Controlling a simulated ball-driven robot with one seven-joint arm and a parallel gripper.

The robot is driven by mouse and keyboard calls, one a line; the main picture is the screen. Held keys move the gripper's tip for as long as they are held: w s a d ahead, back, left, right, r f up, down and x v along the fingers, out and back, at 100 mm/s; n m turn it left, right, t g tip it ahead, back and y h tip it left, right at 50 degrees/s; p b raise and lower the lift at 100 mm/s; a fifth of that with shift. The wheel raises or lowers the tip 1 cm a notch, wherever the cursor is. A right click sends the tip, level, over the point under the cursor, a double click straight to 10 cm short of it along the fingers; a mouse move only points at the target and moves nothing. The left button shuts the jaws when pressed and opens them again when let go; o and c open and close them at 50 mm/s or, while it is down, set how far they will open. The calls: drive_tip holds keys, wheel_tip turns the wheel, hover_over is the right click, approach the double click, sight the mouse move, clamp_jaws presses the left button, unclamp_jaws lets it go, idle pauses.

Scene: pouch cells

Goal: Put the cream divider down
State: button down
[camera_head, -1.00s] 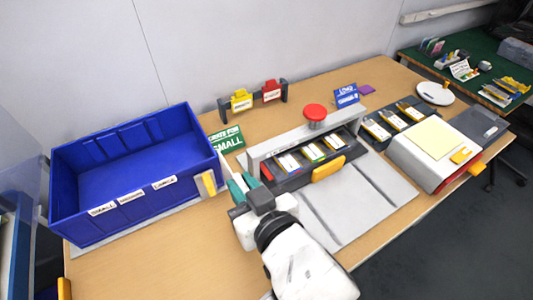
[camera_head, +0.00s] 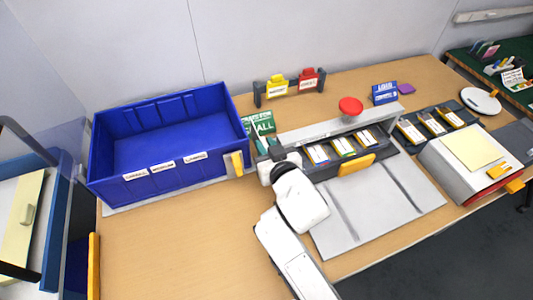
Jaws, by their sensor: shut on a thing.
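My gripper (camera_head: 262,143) is over the table, just right of the blue bin's front right corner and in front of the green sign. Its teal fingers are shut on a thin pale piece, seen nearly edge-on and mostly hidden by the fingers and wrist. I take this piece to be the cream divider, but its full shape cannot be made out. I cannot tell whether it touches the table.
The blue bin (camera_head: 108,185) stands at left, a cream-and-yellow block (camera_head: 233,163) at its front right corner. The green sign (camera_head: 263,124) is close behind my gripper. A grey fixture (camera_head: 300,133) with a red button (camera_head: 350,106) stands right. The table's front left (camera_head: 170,245) is clear.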

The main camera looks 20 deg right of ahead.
drive_tip(key=shift+f, duration=1.45)
drive_tip(key=shift+f, duration=0.15)
drive_tip(key=c, duration=1)
unclamp_jaws()
